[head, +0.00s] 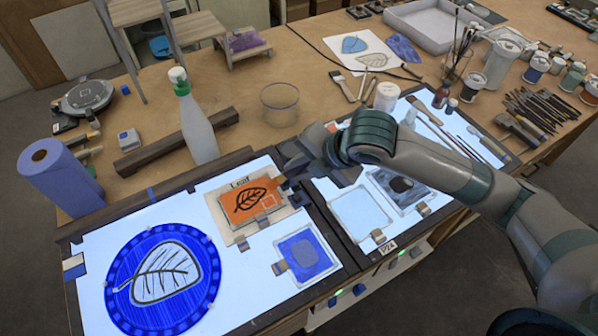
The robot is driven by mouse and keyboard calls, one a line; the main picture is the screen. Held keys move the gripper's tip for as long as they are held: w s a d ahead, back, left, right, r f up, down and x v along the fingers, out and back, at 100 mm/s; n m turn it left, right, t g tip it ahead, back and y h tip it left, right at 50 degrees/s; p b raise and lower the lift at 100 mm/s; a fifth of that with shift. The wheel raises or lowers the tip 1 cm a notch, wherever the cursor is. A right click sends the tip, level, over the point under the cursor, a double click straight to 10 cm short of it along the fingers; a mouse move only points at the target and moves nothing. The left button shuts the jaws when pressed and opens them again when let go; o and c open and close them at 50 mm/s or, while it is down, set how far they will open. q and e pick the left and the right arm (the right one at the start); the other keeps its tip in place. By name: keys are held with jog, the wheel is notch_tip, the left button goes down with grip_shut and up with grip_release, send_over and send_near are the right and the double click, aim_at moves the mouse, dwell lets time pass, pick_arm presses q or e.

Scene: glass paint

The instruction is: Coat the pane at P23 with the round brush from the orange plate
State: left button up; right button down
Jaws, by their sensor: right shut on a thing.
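The orange plate (268,209) bears a black leaf print and lies on a pale square board on the lit table, left of centre. My right gripper (289,180) reaches in from the right and is at the plate's right edge. It is shut on a small dark thing, probably the round brush, mostly hidden by the jaws. Panes in clips lie nearby: a blue one (303,258), a clear one (360,216) and a dark-painted one (398,188). A label (388,248) seems to read P24; I cannot make out P23. My left gripper is out of view.
A blue roll (62,177) stands at the left. A round blue leaf pane (122,262) fills the front left. Jars and brushes crowd the back right.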

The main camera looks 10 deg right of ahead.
jog(key=shift+r, duration=1.15)
